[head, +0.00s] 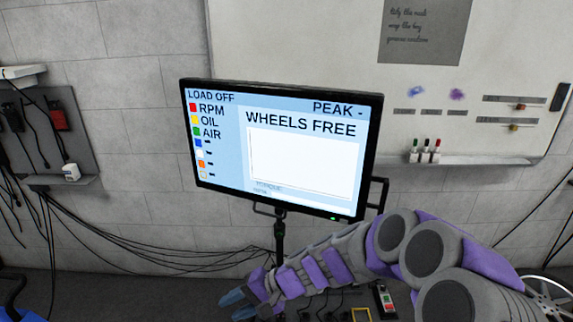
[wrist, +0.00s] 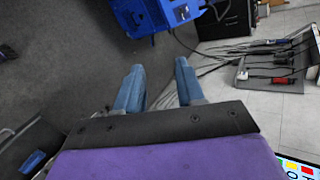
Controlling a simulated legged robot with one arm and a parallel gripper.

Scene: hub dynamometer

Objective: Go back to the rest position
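My gripper (wrist: 160,88) shows in the wrist view as two blue fingers held apart, with nothing between them. In the head view my grey and purple arm reaches from the lower right toward the lower middle, and my gripper (head: 240,302) is at its left end, below the monitor. The monitor (head: 300,160) is lit and reads "LOAD OFF", "PEAK -" and "WHEELS FREE". A corner of the monitor also shows at the lower right of the wrist view (wrist: 297,168).
A whiteboard (head: 420,110) with markers hangs behind the monitor. A tool panel (head: 70,125) with cables is on the left wall. In the wrist view a blue machine (wrist: 155,15) stands at the top, and dark floor (wrist: 60,60) at the left looks mostly clear.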

